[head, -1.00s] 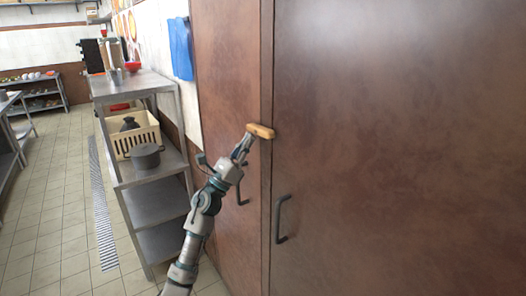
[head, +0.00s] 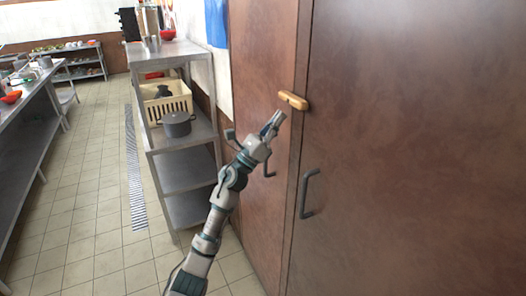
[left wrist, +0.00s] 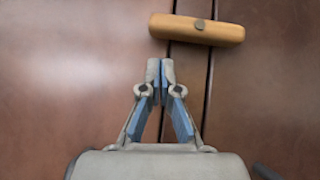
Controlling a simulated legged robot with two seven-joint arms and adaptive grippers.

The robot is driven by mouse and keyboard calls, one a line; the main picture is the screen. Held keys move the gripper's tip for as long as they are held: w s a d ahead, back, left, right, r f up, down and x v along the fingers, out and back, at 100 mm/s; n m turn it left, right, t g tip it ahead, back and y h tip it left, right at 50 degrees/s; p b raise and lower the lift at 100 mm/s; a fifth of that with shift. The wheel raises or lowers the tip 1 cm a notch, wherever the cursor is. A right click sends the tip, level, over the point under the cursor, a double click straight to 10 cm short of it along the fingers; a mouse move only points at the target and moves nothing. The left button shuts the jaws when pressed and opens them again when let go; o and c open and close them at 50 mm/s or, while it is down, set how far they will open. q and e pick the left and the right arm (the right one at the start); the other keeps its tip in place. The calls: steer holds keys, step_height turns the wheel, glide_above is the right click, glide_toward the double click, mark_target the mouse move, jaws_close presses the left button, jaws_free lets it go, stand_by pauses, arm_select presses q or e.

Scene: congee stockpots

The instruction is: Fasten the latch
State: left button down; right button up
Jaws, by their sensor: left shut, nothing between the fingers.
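The latch (head: 293,100) is a small wooden bar on the brown cabinet doors. In the left wrist view the latch (left wrist: 196,29) lies nearly level across the gap between the two doors, with a round pivot near its middle. My left gripper (head: 279,116) is shut and empty, just below and to the left of the latch in the head view. In the left wrist view the left gripper's fingertips (left wrist: 160,64) are together below the latch, apart from it in the picture. The left door (head: 262,60) and right door (head: 420,130) look closed. My right gripper is not in view.
Dark handles stand out from the right door (head: 306,194) and the left door (head: 269,166). A steel shelf (head: 188,178) with a grey pot (head: 177,125) and a cream crate (head: 160,107) stands left of the cabinet. The tiled floor (head: 85,205) is clear.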

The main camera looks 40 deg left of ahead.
arm_select(q)
steer(key=b+v, duration=0.1)
steer(key=v, duration=0.9)
steer(key=shift+f, duration=0.7)
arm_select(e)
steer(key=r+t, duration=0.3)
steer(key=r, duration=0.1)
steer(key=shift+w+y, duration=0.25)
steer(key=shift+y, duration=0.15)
arm_select(q)
steer(key=shift+w+a, duration=0.15)
steer(key=shift+a, duration=0.05)
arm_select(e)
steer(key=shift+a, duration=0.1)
